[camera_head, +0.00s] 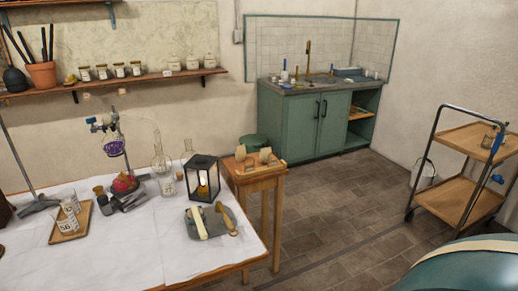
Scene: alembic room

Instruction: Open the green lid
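A large, smooth, dark green rounded surface (462,272) with a pale band along its upper edge fills the bottom right corner. It is cut off by the frame, and I cannot tell whether it is the green lid. A small green round container (251,143) stands behind the small wooden table; its top looks closed, but it is too small and partly hidden to tell a separate lid. Neither of my grippers is in view.
A white-covered table (110,255) with glassware, a black lantern (203,178) and a tray (71,222) stands at left. A small wooden table (255,180) adjoins it. A green sink cabinet (300,128) is at the back, a wheeled trolley (465,192) at right. The middle floor is clear.

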